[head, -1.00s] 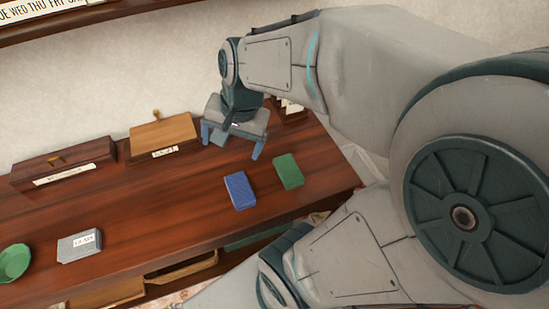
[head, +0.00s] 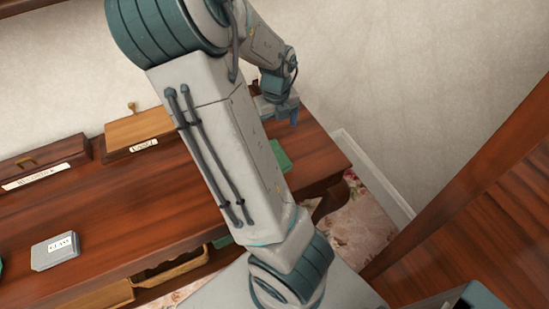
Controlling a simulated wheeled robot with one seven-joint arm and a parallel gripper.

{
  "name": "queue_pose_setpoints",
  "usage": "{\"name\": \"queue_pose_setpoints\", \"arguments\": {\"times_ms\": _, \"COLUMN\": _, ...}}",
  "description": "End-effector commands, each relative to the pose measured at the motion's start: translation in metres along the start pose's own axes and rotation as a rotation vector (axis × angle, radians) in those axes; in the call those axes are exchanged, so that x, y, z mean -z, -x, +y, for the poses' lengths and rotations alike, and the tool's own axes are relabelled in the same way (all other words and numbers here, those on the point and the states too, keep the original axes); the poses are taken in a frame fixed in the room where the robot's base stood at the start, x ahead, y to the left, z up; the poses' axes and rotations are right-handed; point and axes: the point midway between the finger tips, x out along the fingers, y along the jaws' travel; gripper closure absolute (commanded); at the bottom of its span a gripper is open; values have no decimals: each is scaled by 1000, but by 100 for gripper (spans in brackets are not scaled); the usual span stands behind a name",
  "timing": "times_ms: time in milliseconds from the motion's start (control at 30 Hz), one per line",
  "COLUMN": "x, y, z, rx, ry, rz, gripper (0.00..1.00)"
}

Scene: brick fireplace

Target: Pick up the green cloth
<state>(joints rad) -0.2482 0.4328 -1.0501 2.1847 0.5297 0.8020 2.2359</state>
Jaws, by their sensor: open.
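The green cloth (head: 281,156) is a folded block lying on the wooden table (head: 150,206), towards its right end. My arm hides its left part; its right part shows. My gripper (head: 280,114) is open and points down over the back right part of the table, apart from the cloth and just beyond it in the picture. It looks empty, but its left finger is partly hidden by my arm.
My arm crosses the middle of the view. A grey block labelled "GLASS" (head: 56,251) lies on the table's left. Two wooden boxes, one dark (head: 45,166) and one lighter (head: 139,127), stand along the back. A brown wooden surface (head: 480,215) is at right.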

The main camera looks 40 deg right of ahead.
Motion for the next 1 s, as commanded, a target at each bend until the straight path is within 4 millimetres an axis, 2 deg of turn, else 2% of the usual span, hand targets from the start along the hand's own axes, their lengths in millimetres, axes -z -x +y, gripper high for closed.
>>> {"name": "queue_pose_setpoints", "arguments": {"times_ms": 100, "x": 2, "y": -27, "z": -1, "rx": 0, "ry": -4, "rz": 6, "gripper": 13}}
{"name": "queue_pose_setpoints", "arguments": {"times_ms": 300, "x": 2, "y": -64, "z": 0, "rx": -1, "ry": -2, "rz": 4, "gripper": 13}}
{"name": "queue_pose_setpoints", "arguments": {"times_ms": 567, "x": 1, "y": -83, "z": 1, "rx": -1, "ry": 3, "rz": 3, "gripper": 13}}
{"name": "queue_pose_setpoints", "arguments": {"times_ms": 833, "x": 2, "y": -122, "z": 5, "rx": -2, "ry": 0, "rz": 3, "gripper": 13}}
{"name": "queue_pose_setpoints", "arguments": {"times_ms": 1000, "x": 1, "y": -130, "z": 6, "rx": -2, "ry": 3, "rz": 2, "gripper": 13}}
